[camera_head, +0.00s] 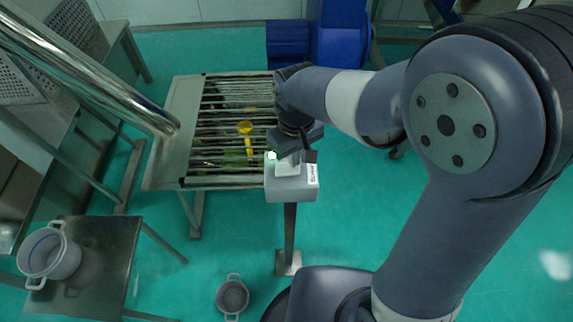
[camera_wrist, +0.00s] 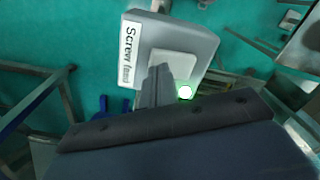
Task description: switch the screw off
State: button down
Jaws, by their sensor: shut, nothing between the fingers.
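The screw control box (camera_head: 291,186) is a grey box on a post, just right of the slatted table's front corner. In the wrist view the box (camera_wrist: 202,38) carries a white label (camera_wrist: 131,52) that starts with "Screw". A round light (camera_wrist: 184,92) on the box glows green, and it also shows in the head view (camera_head: 272,155). My gripper (camera_wrist: 158,70) is shut and empty, with its fingertips over the pale plate (camera_wrist: 174,64) on the box's face. The fingers hide part of that plate, and I cannot tell whether they touch it.
The slatted metal table (camera_head: 172,150) stands left of the box with a yellow scoop (camera_head: 247,136) on it. A small side table (camera_head: 112,262) at lower left bears a grey pot (camera_head: 48,254). Another pot (camera_head: 232,296) stands on the floor. A blue machine (camera_head: 340,35) is behind.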

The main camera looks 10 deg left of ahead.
jog(key=shift+f+b, duration=0.45)
jog(key=shift+f, duration=0.2)
jog(key=shift+r+p, duration=2.9)
jog(key=shift+r, duration=0.7)
jog(key=shift+f, duration=0.15)
notch_tip(320, 180, down, 7)
jog(key=b, duration=0.6)
